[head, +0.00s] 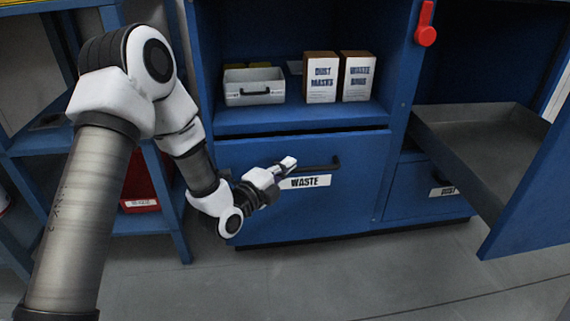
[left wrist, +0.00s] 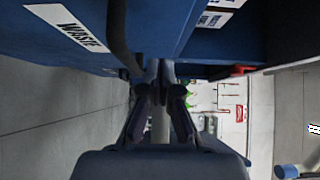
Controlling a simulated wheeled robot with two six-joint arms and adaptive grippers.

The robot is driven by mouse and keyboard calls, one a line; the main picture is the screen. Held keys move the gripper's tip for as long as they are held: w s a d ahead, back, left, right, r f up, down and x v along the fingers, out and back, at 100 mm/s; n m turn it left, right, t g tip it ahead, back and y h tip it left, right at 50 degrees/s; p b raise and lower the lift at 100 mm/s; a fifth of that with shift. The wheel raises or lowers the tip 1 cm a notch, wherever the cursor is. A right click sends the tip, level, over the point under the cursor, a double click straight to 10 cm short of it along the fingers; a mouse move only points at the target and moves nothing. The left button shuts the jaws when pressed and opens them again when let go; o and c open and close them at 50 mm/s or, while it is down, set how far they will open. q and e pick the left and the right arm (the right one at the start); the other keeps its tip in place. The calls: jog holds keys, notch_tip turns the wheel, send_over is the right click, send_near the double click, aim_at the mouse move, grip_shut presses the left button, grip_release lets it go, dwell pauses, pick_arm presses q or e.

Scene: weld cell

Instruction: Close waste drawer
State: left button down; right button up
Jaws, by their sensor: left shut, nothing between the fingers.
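The waste drawer (head: 300,215) has a blue front with a white WASTE label (head: 304,182) and a dark bar handle (head: 318,167). A narrow dark gap shows along its top edge; I cannot tell exactly how far out it stands. My left gripper (head: 287,165) is shut and empty in front of the drawer, at the left end of the handle. In the left wrist view its fingertips (left wrist: 160,72) are together close beside the handle (left wrist: 118,38); I cannot tell whether they touch it. The WASTE label (left wrist: 68,27) also shows there. My right gripper is out of view.
Above the drawer, a shelf holds a grey bin (head: 254,87), a dust masks box (head: 320,78) and another box (head: 358,77). The floor (head: 400,270) in front is clear.

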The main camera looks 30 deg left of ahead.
aim_at(277, 148)
pick_arm(q)
jog(key=w+a+b, duration=0.1)
jog(key=w, duration=0.1)
jog(key=w+a, duration=0.1)
jog(key=shift+w+a+b, duration=0.1)
jog(key=shift+w+b, duration=0.25)
jog(key=shift+w, duration=0.1)
jog(key=w+a, duration=0.1)
jog(key=w+a+p, duration=0.1)
jog(key=w, duration=0.1)
jog(key=shift+a+r, duration=0.1)
jog(key=shift+w+a+r+p, duration=0.1)
jog(key=shift+w+a+p, duration=0.1)
jog(key=shift+p, duration=0.1)
jog(key=shift+r, duration=0.1)
